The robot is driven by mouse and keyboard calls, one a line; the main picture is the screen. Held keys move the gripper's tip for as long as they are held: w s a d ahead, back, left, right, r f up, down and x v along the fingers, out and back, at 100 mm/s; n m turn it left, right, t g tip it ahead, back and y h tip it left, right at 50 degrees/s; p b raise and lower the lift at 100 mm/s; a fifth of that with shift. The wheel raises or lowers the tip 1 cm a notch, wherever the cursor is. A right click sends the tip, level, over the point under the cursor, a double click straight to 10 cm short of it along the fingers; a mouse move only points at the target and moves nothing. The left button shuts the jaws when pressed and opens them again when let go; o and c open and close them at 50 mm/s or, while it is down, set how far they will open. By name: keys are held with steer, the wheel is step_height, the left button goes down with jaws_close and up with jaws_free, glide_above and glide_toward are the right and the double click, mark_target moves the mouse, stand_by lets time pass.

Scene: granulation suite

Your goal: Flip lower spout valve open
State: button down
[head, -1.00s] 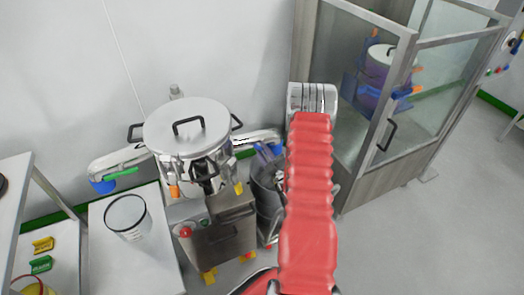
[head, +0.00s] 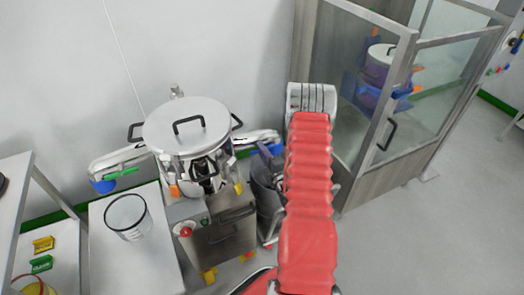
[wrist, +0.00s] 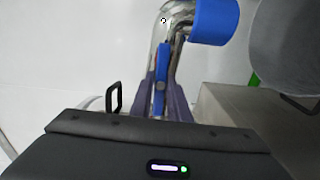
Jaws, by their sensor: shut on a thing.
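A steel vessel (head: 185,128) with a black-handled lid stands at left of centre in the head view. Its right-hand spout (head: 256,137) ends in blue near my red-sleeved arm. In the wrist view the bent steel spout pipe (wrist: 172,28) has a blue collar (wrist: 214,20). A blue valve lever (wrist: 160,78) lies roughly along the pipe. My gripper (wrist: 165,100) has its two dark fingers either side of the lever, shut on it. In the head view my arm and the spout hide most of the gripper. How far the valve is turned cannot be told.
A left spout (head: 118,160) has a green handle. A steel cabinet (head: 228,240) with a red button is below the vessel. A clear jar (head: 128,216) stands on the left table. A glazed enclosure (head: 400,110) stands to the right, with free floor before it.

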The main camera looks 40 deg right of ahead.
steer(key=shift+a+f+n, duration=0.25)
steer(key=shift+n, duration=0.15)
steer(key=c, duration=2.1)
jaws_free()
steer(key=o, duration=0.4)
steer(key=shift+d+r, duration=0.1)
steer(key=shift+d, duration=0.05)
steer(key=shift+c, duration=0.2)
steer(key=shift+s, duration=0.1)
steer(key=v, duration=1.3)
steer(key=shift+s+a, duration=0.2)
steer(key=shift+s, duration=0.1)
